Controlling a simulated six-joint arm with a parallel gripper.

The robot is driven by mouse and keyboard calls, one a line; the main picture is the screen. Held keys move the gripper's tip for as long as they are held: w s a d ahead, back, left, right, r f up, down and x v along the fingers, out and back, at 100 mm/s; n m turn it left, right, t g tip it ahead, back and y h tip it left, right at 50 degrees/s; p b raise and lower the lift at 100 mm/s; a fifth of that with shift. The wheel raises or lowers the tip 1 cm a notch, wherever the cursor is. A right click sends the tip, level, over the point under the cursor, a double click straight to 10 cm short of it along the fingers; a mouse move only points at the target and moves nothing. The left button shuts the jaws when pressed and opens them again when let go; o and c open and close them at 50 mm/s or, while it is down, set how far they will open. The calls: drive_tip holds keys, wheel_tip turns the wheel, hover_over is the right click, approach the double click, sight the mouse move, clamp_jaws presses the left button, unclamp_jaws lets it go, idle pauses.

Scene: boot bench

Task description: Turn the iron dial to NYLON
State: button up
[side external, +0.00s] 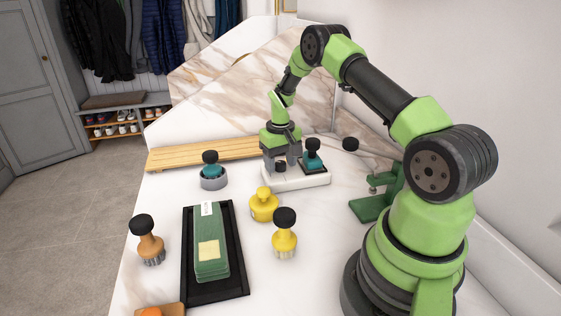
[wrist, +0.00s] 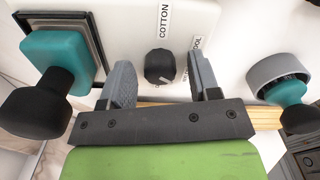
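The iron dial is a small black knob (wrist: 160,68) on a white base (side external: 296,182). In the side view the dial (side external: 281,166) shows beneath my gripper (side external: 280,160). In the wrist view my gripper (wrist: 162,78) is open, with one grey finger on each side of the dial and gaps between. A pale mark shows on the dial's lower part in that view; its exact heading is hard to tell. A COTTON label stands above the dial. Another label, ending in "OOL", is partly hidden by the right finger. I cannot read NYLON anywhere.
A teal block with a black knob (side external: 313,155) sits on a dark plate on the same base. A similar one rests in a grey ring (side external: 213,182). A yellow bottle (side external: 264,205), brushes (side external: 284,240), a black tray (side external: 243,280) and a wooden slat rack (side external: 200,155) stand around.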

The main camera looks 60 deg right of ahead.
sight(280, 162)
wheel_tip(280, 162, up, 10)
idle(0.6)
drive_tip(key=s+a+r+n+t, duration=0.1)
drive_tip(key=s+a+r+t, duration=0.3)
drive_tip(key=a+r, duration=1)
drive_tip(key=s+a+r+t+y, duration=0.1)
drive_tip(key=s+a, duration=0.4)
drive_tip(key=s, duration=0.2)
drive_tip(key=s+a+r+n+t+y, duration=0.1)
drive_tip(key=s+a, duration=0.3)
drive_tip(key=s, duration=0.4)
drive_tip(key=shift+s+a+r+t, duration=0.15)
drive_tip(key=shift+a+r+t, duration=0.2)
drive_tip(key=shift+r+t, duration=0.35)
